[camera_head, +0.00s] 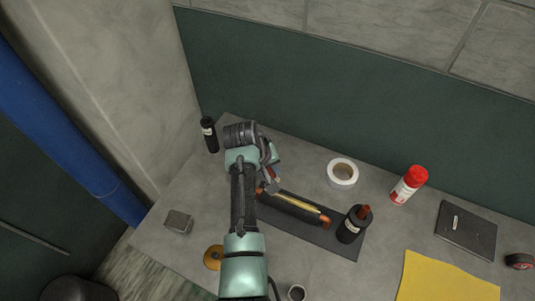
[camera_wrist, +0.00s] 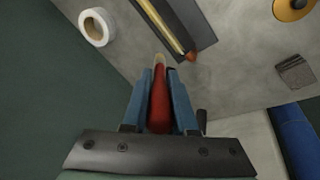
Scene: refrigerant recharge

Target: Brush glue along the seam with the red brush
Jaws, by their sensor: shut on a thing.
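My gripper (camera_wrist: 159,95) is shut on the red brush (camera_wrist: 159,103), whose pale bristle tip points away from the jaws. In the head view my gripper (camera_head: 270,182) is over the left end of a dark insulated pipe (camera_head: 287,206) with copper ends. A yellow seam strip (camera_head: 301,204) runs along the pipe's top; it also shows in the wrist view (camera_wrist: 160,22). The pipe lies on a dark mat (camera_head: 318,238). In the wrist view the brush tip appears close beside the pipe's copper end (camera_wrist: 190,56); whether they touch I cannot tell.
A black bottle (camera_head: 352,226) with a reddish top stands at the mat's right end. A white tape roll (camera_head: 342,173), a red-capped can (camera_head: 408,186), a dark notebook (camera_head: 466,230) and a yellow sheet (camera_head: 440,279) lie right. Another black bottle (camera_head: 209,135) stands back left.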

